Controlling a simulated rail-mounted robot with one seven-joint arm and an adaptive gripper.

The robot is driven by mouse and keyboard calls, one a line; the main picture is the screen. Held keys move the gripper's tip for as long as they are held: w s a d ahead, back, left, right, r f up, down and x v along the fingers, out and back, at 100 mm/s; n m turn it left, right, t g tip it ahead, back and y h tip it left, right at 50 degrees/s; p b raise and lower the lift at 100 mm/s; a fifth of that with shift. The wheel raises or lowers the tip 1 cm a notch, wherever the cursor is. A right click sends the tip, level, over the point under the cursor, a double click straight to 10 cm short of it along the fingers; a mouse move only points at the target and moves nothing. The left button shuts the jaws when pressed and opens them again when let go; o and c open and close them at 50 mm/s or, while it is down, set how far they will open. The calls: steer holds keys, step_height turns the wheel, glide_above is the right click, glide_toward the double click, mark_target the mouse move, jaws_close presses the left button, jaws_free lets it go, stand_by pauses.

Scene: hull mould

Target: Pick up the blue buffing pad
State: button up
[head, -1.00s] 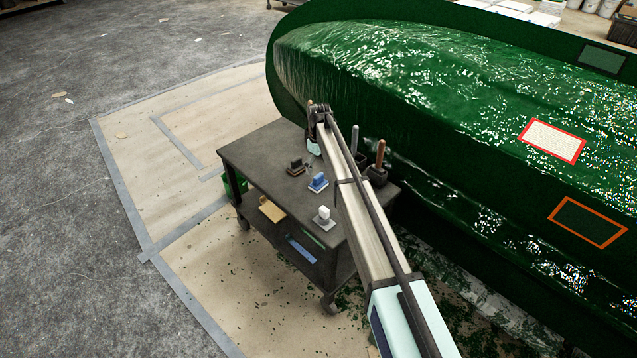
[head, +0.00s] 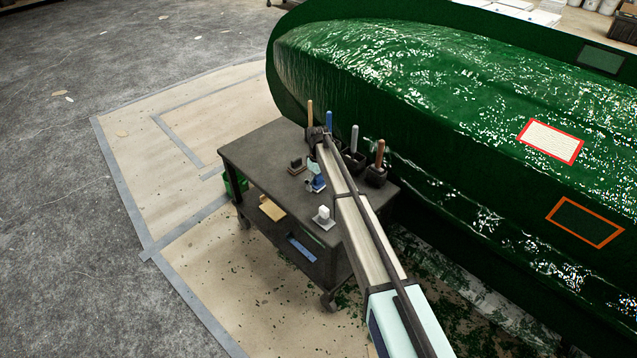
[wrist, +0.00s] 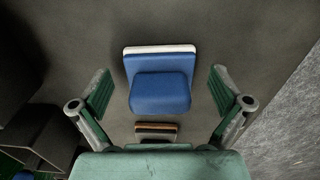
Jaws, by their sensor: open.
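The blue buffing pad (wrist: 160,92) has a blue block handle over a blue base with a white edge. It lies on the dark cart top and fills the middle of the wrist view. My gripper (wrist: 160,88) is open, with one green-lined finger on each side of the pad and a gap on both sides. In the head view my gripper (head: 314,174) is right at the blue pad (head: 319,186) and partly covers it. I cannot tell the exact height between them.
A brown-topped pad (head: 296,165) and a white-handled pad (head: 323,218) sit nearby on the cart (head: 262,178). The brown-topped one also shows in the wrist view (wrist: 157,127). Upright handled tools (head: 380,153) stand in dark holders along the back, beside the green hull (head: 430,95).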

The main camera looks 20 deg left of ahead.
steer(key=shift+c, duration=0.4)
steer(key=c, duration=1.2)
steer(key=shift+r, duration=0.15)
step_height(320, 180, up, 20)
steer(key=shift+f+b, duration=0.1)
steer(key=shift+b, duration=0.85)
